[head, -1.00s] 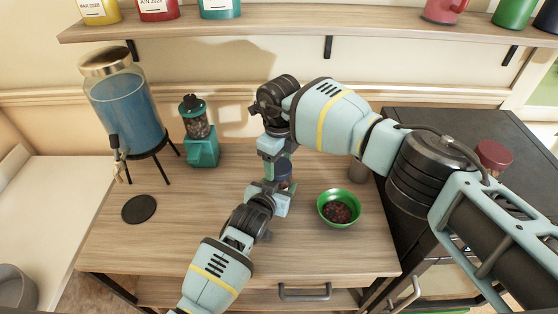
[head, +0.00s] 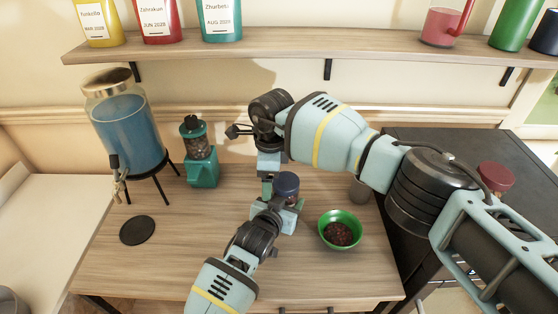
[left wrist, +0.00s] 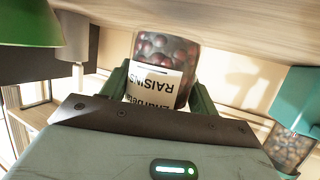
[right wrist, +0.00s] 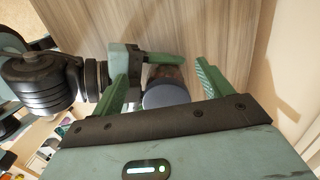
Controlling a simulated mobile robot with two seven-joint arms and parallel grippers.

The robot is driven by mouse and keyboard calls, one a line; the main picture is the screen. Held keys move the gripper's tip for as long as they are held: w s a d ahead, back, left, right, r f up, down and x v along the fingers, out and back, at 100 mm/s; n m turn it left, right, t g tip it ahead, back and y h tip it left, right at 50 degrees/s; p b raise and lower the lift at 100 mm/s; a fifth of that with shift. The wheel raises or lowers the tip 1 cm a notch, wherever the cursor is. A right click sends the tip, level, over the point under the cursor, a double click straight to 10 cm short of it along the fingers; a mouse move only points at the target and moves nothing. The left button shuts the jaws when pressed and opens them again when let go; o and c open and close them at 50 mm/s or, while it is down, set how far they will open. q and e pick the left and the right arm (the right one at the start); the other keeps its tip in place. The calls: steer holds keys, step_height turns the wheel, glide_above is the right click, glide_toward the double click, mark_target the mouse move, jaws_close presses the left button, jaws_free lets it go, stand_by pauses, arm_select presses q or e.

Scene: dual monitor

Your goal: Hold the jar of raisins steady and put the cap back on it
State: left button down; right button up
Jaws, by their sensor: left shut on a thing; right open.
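The jar of raisins (left wrist: 160,68) shows its "RAISINS" label upside down in the left wrist view. My left gripper (head: 277,216) is shut on the jar and holds it near the table; the fingers flank its sides. The dark blue cap (head: 287,184) is over the jar's mouth and looks to be on it; whether it is tight cannot be told. My right gripper (right wrist: 165,85) is open, with the cap (right wrist: 166,95) between and beyond its fingertips in the right wrist view. No contact with the cap is clear.
A green bowl (head: 324,238) with dark pieces stands right of the jar, a grey cylinder (head: 359,190) behind it. A teal grinder (head: 202,170) and a blue drink dispenser (head: 130,130) stand at the back left. A black round mat (head: 138,230) lies at left. A shelf (head: 290,48) hangs above.

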mark_target(279, 181)
steer(key=d+r+n, duration=0.2)
steer(key=n, duration=0.1)
steer(key=shift+w+d+h, duration=0.2)
steer(key=shift+w+h, duration=0.1)
steer(key=shift+w, duration=0.05)
steer(key=shift+d+r+n, duration=0.1)
steer(key=shift+r+n, duration=0.25)
steer(key=shift+n, duration=0.65)
steer(key=n, duration=0.1)
steer(key=r+n, duration=0.1)
steer(key=n, duration=0.1)
steer(key=shift+s, duration=0.15)
steer(key=n, duration=0.2)
steer(key=r+n, duration=0.1)
steer(key=n, duration=0.2)
steer(key=shift+s+d+r+n, duration=0.2)
steer(key=shift+s+r+n, duration=0.1)
steer(key=shift+r, duration=0.05)
steer(key=shift+f, duration=4.05)
steer(key=c, duration=1)
steer(key=m, duration=0.6)
steer(key=shift+m, duration=0.4)
